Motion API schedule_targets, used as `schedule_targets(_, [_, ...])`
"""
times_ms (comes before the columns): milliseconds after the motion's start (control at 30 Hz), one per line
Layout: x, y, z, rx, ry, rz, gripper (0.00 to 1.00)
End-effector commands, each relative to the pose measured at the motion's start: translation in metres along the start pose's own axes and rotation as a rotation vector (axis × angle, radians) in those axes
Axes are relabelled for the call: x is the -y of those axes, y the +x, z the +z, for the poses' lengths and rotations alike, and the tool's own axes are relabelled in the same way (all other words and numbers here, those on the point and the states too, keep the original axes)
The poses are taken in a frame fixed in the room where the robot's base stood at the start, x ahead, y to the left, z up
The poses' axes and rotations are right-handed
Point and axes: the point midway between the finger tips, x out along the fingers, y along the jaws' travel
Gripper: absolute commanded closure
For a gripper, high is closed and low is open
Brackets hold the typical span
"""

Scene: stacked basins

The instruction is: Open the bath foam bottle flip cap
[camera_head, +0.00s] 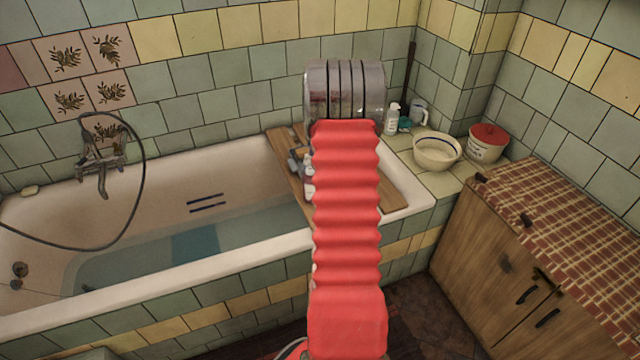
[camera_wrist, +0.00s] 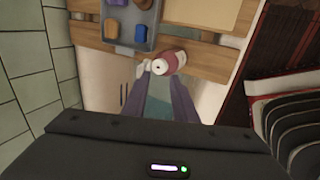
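In the wrist view, a bottle with a dark red body (camera_wrist: 177,58) and a pale top (camera_wrist: 161,66) stands by the wooden bath board. It may be the bath foam bottle; no label is readable. Whether its flip cap is open or shut cannot be told. My gripper (camera_wrist: 160,74) has its two purplish fingers apart, with a gap between them. Their tips are close to the pale top, one towards each side; contact cannot be told. In the head view my red arm hides the gripper, and a pale bottle (camera_head: 309,181) shows partly beside the arm.
The wooden board (camera_head: 290,170) lies across the bathtub (camera_head: 150,290). A grey tray (camera_wrist: 131,42) with small items sits on it. A white bottle (camera_head: 392,119), a bowl (camera_head: 437,158) and a red-lidded pot (camera_head: 487,148) stand in the corner. A wooden cabinet (camera_head: 480,230) is at right.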

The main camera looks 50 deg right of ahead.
Motion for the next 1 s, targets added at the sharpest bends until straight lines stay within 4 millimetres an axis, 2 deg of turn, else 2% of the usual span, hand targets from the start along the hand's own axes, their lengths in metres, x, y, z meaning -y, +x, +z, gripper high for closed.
schedule_targets(167, [0.000, 0.000, 0.000, 0.000, 0.000, -0.001, 0.75])
schedule_targets(233, [0.000, 0.000, 0.000, 0.000, 0.000, -0.001, 0.80])
schedule_targets(500, [0.000, 0.000, 0.000, 0.000, 0.000, -0.001, 0.80])
schedule_targets(1000, [0.000, -0.023, 0.000, -0.003, 0.000, 0.002, 0.80])
